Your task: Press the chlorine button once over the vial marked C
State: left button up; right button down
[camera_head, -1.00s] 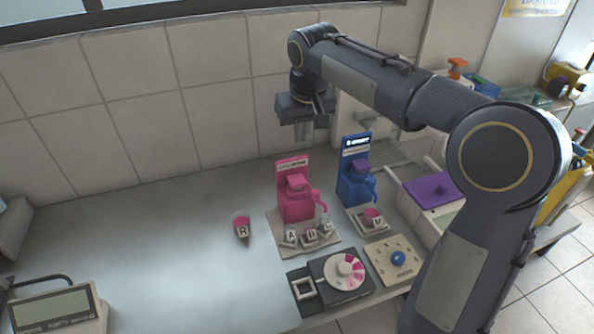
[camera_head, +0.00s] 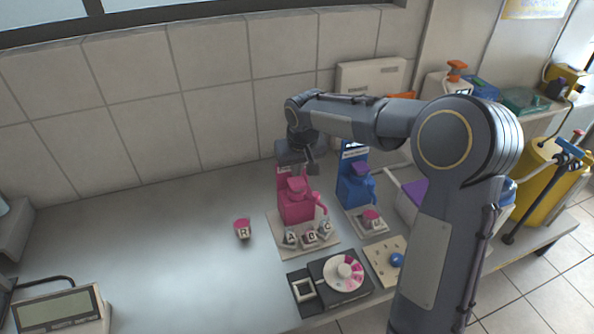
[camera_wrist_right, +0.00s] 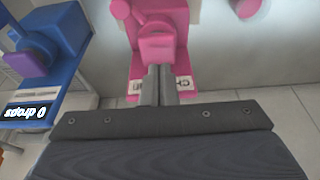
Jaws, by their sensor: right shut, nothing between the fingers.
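The pink dispenser (camera_head: 297,208) stands on a pale base plate (camera_head: 335,246), with a raised pink button (camera_head: 296,185) on top. It also shows in the wrist view (camera_wrist_right: 155,20), where the button-like block (camera_wrist_right: 157,48) lies just beyond my fingertips. Small lettered vials stand on the plate: A (camera_head: 290,239) at left, another lettered one (camera_head: 310,237) in the middle, and one (camera_head: 325,228) at right; the last two letters are hard to read. My right gripper (camera_head: 312,168) is shut and empty, above and behind the button, hiding part of the dispenser's back panel. My left gripper is out of view.
A blue dispenser (camera_head: 355,190) stands close at right with a pink-filled vial (camera_head: 371,217) before it. A vial R (camera_head: 242,229) stands alone at left. A dial (camera_head: 344,271) and peg board (camera_head: 388,262) are in front.

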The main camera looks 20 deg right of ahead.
aim_at(297, 182)
jog(key=shift+f, duration=0.95)
notch_tip(297, 182, down, 2)
jog(key=shift+b, duration=0.95)
jog(key=shift+s, duration=0.1)
jog(key=shift+r, duration=0.15)
